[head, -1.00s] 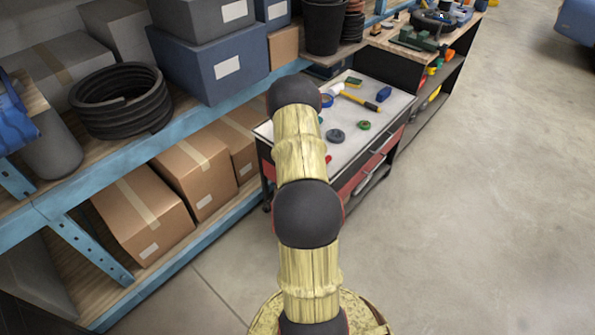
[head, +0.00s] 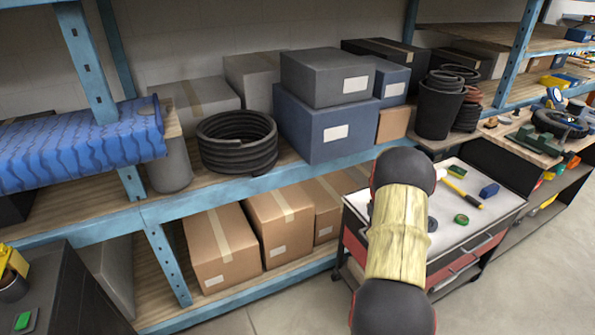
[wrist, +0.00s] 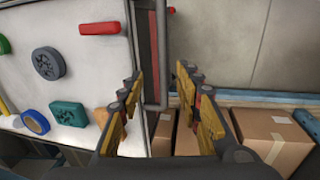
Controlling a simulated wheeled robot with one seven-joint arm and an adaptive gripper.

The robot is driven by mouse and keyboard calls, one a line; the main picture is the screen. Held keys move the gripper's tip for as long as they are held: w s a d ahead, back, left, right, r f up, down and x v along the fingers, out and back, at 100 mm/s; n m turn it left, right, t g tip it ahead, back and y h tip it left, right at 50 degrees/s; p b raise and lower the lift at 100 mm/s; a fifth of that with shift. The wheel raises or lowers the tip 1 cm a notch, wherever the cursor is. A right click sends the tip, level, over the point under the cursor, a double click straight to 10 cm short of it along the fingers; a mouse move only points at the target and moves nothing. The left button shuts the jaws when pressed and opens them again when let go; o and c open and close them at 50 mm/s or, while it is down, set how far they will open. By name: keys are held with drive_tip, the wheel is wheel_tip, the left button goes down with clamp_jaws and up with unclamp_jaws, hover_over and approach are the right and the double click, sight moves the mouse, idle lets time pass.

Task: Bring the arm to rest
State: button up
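My arm (head: 398,230), pale yellow with black joints, reaches up and forward in the head view, in front of the tool cart. My gripper (wrist: 159,78) shows in the wrist view, its two yellow and dark fingers spread apart with nothing between them. It is over the right edge of the cart as that view shows it. The gripper is hidden behind the arm in the head view.
A blue shelf rack (head: 105,226) with cardboard boxes (head: 219,246) and a black hose coil (head: 238,143) stands behind and left. Clear floor shows at lower right.

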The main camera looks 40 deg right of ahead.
drive_tip(key=s+a+f+m+y, duration=0.2)
drive_tip(key=s+a+m, duration=0.1)
drive_tip(key=a, duration=0.3)
drive_tip(key=w+a+r, duration=0.1)
drive_tip(key=a+r, duration=0.8)
drive_tip(key=a, duration=0.4)
drive_tip(key=w+a+r, duration=0.2)
drive_tip(key=a+r, duration=0.8)
drive_tip(key=a, duration=0.3)
drive_tip(key=s+a+r+n+t, duration=0.2)
drive_tip(key=a+r, duration=0.3)
drive_tip(key=a, duration=0.4)
drive_tip(key=s+a+r+n+t, duration=0.2)
drive_tip(key=a+r, duration=0.3)
drive_tip(key=a, duration=0.4)
drive_tip(key=s+a+r+n+t, duration=0.2)
drive_tip(key=a+r, duration=0.3)
drive_tip(key=a, duration=0.4)
drive_tip(key=shift+s, duration=0.2)
drive_tip(key=shift+c, duration=0.6)
